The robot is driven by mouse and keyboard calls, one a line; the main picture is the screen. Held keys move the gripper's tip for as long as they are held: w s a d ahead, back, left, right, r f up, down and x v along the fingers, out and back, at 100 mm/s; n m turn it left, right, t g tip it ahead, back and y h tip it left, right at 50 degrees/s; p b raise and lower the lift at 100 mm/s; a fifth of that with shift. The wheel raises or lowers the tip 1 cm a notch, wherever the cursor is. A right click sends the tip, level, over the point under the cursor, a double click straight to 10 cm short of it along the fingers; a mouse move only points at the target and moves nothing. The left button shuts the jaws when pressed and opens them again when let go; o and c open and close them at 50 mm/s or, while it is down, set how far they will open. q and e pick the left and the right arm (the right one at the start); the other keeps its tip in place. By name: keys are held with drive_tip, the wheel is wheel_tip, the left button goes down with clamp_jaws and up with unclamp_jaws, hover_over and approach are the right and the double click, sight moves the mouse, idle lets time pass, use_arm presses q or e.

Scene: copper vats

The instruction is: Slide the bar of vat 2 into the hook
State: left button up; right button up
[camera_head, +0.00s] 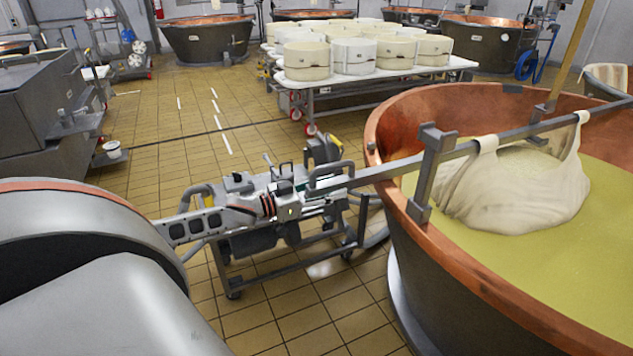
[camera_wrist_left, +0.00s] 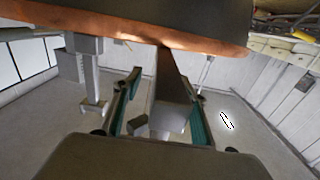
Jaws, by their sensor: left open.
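The vat (camera_head: 420,260) at the right has a copper rim and holds yellow liquid. A long grey bar (camera_head: 520,133) runs across it, with a white cloth bundle (camera_head: 525,185) hanging from it in the liquid. A grey upright bracket (camera_head: 430,165), seemingly the hook, stands at the vat's left rim. The bar passes at the bracket; I cannot tell how it is seated. My left gripper (camera_head: 325,187) is at the bar's left end, outside the rim. In the left wrist view its open fingers (camera_wrist_left: 160,112) stand either side of the bar (camera_wrist_left: 172,92). My right gripper is not in view.
A wheeled cart (camera_head: 265,250) stands on the tiled floor below my left arm. A white table (camera_head: 380,80) loaded with several cheese wheels is behind. More vats (camera_head: 207,42) line the back. The tiled floor (camera_head: 190,110) at the left middle is clear.

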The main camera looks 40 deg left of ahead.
sight(309, 193)
use_arm(q)
drive_tip(key=shift+v, duration=5.85)
drive_tip(key=shift+a, duration=0.1)
